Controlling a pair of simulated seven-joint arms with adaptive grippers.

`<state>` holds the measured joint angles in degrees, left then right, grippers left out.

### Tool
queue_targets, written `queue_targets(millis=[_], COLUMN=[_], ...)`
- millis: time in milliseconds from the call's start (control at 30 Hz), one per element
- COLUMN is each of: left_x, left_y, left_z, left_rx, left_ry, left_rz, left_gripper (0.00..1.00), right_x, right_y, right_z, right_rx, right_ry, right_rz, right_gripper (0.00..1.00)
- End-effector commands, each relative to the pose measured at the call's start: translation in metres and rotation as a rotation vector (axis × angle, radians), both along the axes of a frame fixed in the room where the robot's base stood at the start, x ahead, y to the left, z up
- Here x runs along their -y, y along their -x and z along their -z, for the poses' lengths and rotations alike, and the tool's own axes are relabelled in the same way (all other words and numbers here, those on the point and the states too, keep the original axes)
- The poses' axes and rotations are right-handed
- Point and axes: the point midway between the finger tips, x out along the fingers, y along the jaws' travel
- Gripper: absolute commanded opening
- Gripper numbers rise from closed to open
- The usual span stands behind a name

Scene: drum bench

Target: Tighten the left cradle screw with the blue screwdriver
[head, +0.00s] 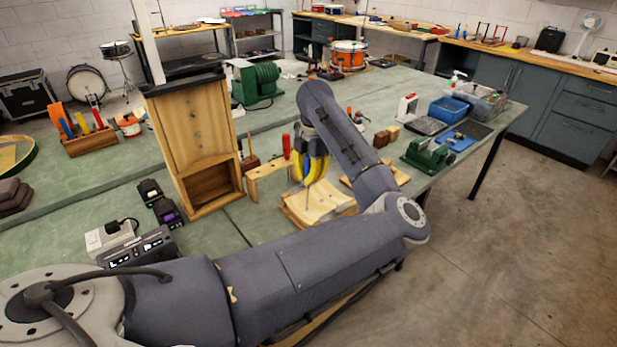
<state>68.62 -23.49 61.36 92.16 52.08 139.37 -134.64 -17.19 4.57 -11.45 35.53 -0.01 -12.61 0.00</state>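The wooden cradle (318,203) sits on the green bench, a pale block with a curved top. My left gripper (310,176) points down above it, with yellow fingers close together. A thin shaft (307,199) comes down from between the fingers to the cradle. Some blue shows among the fingers, so they appear shut on the blue screwdriver, with its handle mostly covered. The left cradle screw is too small or too hidden to make out, and I cannot tell whether the tip touches it. My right gripper is not in view.
A wooden stand (265,172) with a red-handled tool (286,146) is just left of the gripper. A tall wooden box (192,135) stands further left. A green vise (428,154) and a blue bin (448,109) are to the right. Black devices (165,210) lie at the left.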

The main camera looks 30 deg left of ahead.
Motion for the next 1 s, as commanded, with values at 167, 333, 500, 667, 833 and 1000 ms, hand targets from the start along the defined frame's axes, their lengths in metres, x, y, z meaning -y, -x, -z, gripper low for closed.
queue_targets(millis=[167,333,500,667,833,1000], left_x=[0.0003,0.0002,0.0002,0.0,-0.0011,-0.0024], left_y=[0.0008,0.0007,0.0004,0.0004,0.0003,0.0002], left_z=[0.0024,0.0019,-0.0014,-0.0047,-0.0055,-0.0056], left_rx=[-0.004,-0.003,-0.002,-0.001,-0.001,0.001], left_ry=[0.002,0.002,0.002,0.0,0.0,0.0], left_rz=[0.001,0.0,0.0,-0.002,-0.1,-0.303], left_gripper=[0.0,0.0,0.0,0.0,0.0,0.0], right_x=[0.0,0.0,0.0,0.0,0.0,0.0], right_y=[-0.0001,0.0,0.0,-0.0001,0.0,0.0], right_z=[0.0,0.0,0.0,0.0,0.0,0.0], right_rx=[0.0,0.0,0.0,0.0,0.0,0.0], right_ry=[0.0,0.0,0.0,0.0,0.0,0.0], right_rz=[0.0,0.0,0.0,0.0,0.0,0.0], right_gripper=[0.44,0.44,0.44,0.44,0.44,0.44])
